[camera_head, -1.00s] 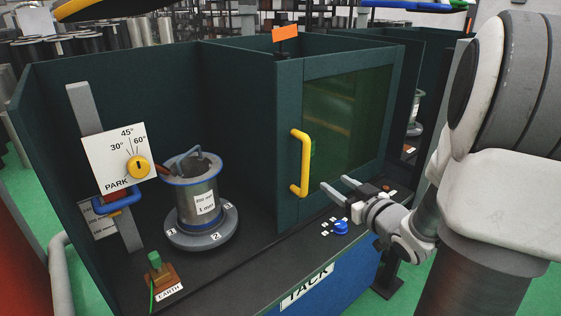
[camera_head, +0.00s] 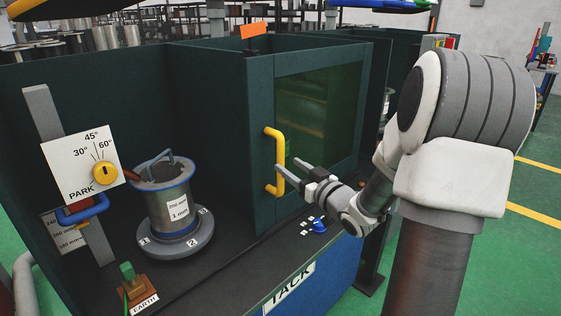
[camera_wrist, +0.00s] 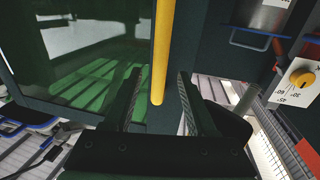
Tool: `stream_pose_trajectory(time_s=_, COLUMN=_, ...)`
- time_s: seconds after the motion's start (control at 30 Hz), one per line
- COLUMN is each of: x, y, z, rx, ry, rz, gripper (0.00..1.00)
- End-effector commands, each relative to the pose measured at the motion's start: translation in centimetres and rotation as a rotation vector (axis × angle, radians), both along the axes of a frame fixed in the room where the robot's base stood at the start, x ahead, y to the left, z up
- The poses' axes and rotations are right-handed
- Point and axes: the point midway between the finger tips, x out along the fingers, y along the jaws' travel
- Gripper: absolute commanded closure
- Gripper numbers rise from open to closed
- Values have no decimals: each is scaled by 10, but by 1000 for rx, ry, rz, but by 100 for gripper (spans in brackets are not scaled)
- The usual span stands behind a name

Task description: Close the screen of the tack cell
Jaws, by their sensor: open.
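The screen (camera_head: 258,95) of the tack cell is a dark green panel with a tinted window (camera_head: 318,115), standing on the right side of the cell; the left side is open. Its yellow upright handle (camera_head: 281,148) is on the screen's left edge. My gripper (camera_head: 279,174) is open at the lower half of the handle. In the wrist view the handle (camera_wrist: 160,50) runs down between my two spread fingers (camera_wrist: 158,98), with a gap on both sides. Whether a finger touches it, I cannot tell.
In the open side, a flanged cylinder (camera_head: 163,205) stands on a round numbered base (camera_head: 178,245). Left are an angle dial plate (camera_head: 70,165) and an earth block (camera_head: 135,285). A blue knob (camera_head: 319,226) sits on the bench below my gripper.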

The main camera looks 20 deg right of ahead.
Motion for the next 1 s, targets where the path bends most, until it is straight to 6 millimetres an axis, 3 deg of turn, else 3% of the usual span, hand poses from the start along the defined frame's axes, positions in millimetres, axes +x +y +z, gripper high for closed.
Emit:
stream_pose_trajectory(time_s=0.1, x=23, y=4, z=-1, rx=0, ry=-1, rz=2, gripper=43)
stream_pose_trajectory(time_s=0.3, x=46, y=7, z=0, rx=0, ry=0, rz=1, gripper=43)
stream_pose_trajectory(time_s=0.7, x=53, y=8, z=0, rx=-1, ry=0, rz=-1, gripper=45)
stream_pose_trajectory(time_s=1.0, x=52, y=8, z=0, rx=-1, ry=0, rz=-1, gripper=99)
